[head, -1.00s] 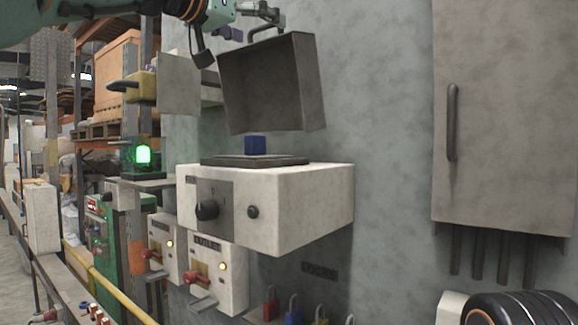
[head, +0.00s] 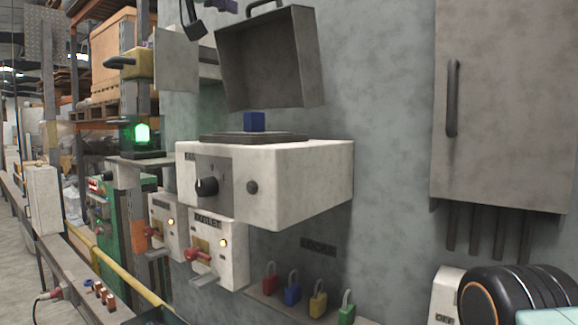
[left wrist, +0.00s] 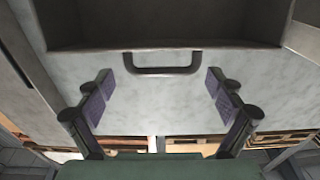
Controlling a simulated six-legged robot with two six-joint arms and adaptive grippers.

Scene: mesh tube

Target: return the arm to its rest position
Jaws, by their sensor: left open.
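My left gripper (head: 207,10) shows only in part at the top edge of the head view, with dark and purple finger parts; the rest of the arm is out of frame. In the left wrist view its two purple-padded fingers (left wrist: 159,82) are wide apart and empty. The bar handle (left wrist: 163,68) of the grey lid lies ahead, between the fingers in the picture, and they do not touch it. The lid (head: 268,60) stands raised above the white box (head: 290,180). My right gripper is not in view.
A blue block (head: 254,121) sits on the dark plate on top of the white box. A closed grey cabinet (head: 505,100) is on the wall at right. Several coloured padlocks (head: 292,290) stand below.

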